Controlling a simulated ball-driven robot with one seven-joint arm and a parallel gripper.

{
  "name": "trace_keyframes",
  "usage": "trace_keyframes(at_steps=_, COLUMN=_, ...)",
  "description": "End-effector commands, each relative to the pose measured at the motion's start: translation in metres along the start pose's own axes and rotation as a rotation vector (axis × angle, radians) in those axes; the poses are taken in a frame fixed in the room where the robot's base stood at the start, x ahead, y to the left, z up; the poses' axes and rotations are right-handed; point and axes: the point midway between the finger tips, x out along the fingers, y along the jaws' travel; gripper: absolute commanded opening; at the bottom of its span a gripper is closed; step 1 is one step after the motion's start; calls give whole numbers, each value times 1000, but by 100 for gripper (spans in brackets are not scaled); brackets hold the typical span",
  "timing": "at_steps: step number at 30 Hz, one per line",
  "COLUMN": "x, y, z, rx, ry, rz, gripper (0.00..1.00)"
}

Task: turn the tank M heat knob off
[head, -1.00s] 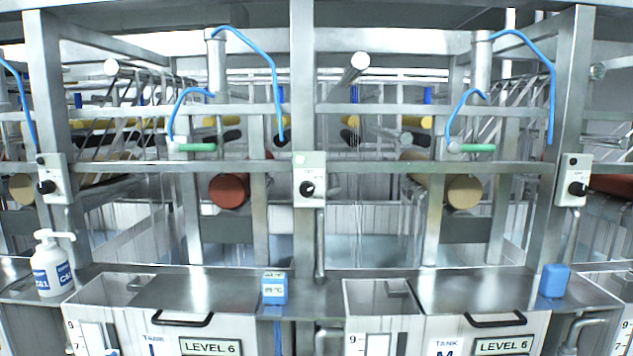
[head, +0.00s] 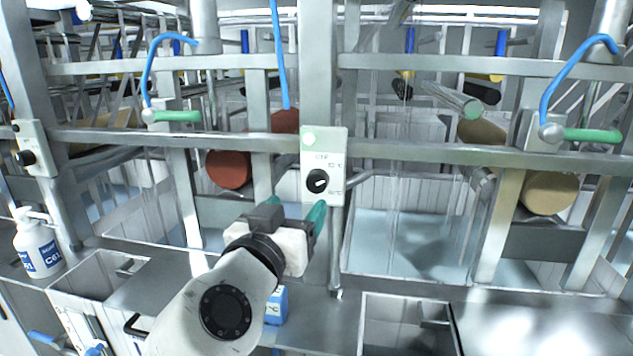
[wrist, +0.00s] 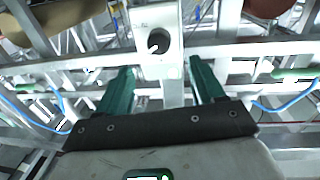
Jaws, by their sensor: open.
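A pale control box (head: 323,150) with a lit green lamp is fixed to the post in the middle of the head view. Its black round knob (head: 317,181) has a white pointer mark aimed to the upper right. The box lettering is too small to read, so I cannot tell which tank it serves. In the wrist view the knob (wrist: 157,42) appears beyond and between the fingertips. My gripper (head: 297,210) has teal fingers, is open and empty, and is just below and in front of the box, apart from the knob. The fingers also show in the wrist view (wrist: 162,80).
A second control box (head: 33,148) is on the left post. Horizontal steel rails and green-handled valves (head: 178,116) flank the middle box. A white bottle (head: 37,245) and a blue block (head: 276,306) stand on the steel ledge below. Liquid-filled tanks lie behind.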

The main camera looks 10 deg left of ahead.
Motion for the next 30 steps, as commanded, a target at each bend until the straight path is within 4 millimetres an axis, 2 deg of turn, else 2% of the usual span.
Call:
trace_keyframes(at_steps=9, x=59, y=2, z=-3, rx=-2, ry=-2, rz=3, gripper=68)
trace_keyframes(at_steps=15, x=83, y=1, z=-1, rx=-2, ry=-2, rz=2, gripper=68)
trace_keyframes(at_steps=20, x=91, y=1, z=0, rx=0, ry=-2, rz=1, gripper=68)
trace_keyframes(at_steps=28, x=92, y=1, z=1, rx=0, ry=-3, rz=0, gripper=68)
trace_keyframes(at_steps=30, x=92, y=1, z=1, rx=0, ry=-3, rz=1, gripper=61)
